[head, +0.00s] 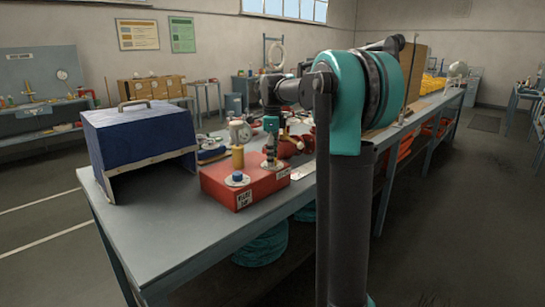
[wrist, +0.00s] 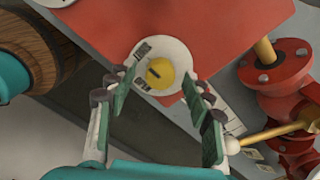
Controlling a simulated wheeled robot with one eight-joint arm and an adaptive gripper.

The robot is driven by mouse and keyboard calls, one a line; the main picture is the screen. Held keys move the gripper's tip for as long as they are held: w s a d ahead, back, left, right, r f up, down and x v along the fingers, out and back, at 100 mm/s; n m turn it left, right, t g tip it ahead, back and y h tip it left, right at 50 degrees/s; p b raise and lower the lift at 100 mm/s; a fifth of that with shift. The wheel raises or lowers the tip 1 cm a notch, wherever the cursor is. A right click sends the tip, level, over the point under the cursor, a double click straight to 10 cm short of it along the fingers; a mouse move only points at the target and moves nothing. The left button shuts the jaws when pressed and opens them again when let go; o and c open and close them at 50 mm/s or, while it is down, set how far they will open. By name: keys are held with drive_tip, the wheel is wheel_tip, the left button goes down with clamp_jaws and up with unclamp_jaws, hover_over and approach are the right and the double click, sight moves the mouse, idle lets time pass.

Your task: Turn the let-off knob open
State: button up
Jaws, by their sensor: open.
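A round yellow knob (wrist: 161,75) with a dark line across its top sits on a white dial plate (wrist: 150,47) with two small dark labels, too small to read surely. The plate is on the red box (wrist: 235,35), seen in the head view (head: 222,190) on the bench. My gripper (wrist: 160,82) is open, its green pads on either side of the knob in the picture. I cannot tell whether they touch it. In the head view my gripper (head: 270,150) points down over the box's right end and hides the knob.
The box also bears a blue knob (head: 237,177) and a brass post (head: 238,157) with a gauge (head: 240,131). Red flanged pipework (wrist: 280,65) with a yellow-handled lever (wrist: 270,133) stands close on the right. A blue case (head: 140,135) stands left; the bench front (head: 165,235) is clear.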

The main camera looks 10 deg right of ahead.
drive_tip(key=shift+c, duration=0.2)
drive_tip(key=c, duration=1.1)
drive_tip(key=shift+n, duration=0.3)
drive_tip(key=n, duration=0.3)
drive_tip(key=shift+n, duration=0.4)
drive_tip(key=n, duration=0.4)
drive_tip(key=shift+n, duration=0.3)
drive_tip(key=n, duration=0.4)
drive_tip(key=shift+w, duration=0.1)
drive_tip(key=shift+n, duration=2)
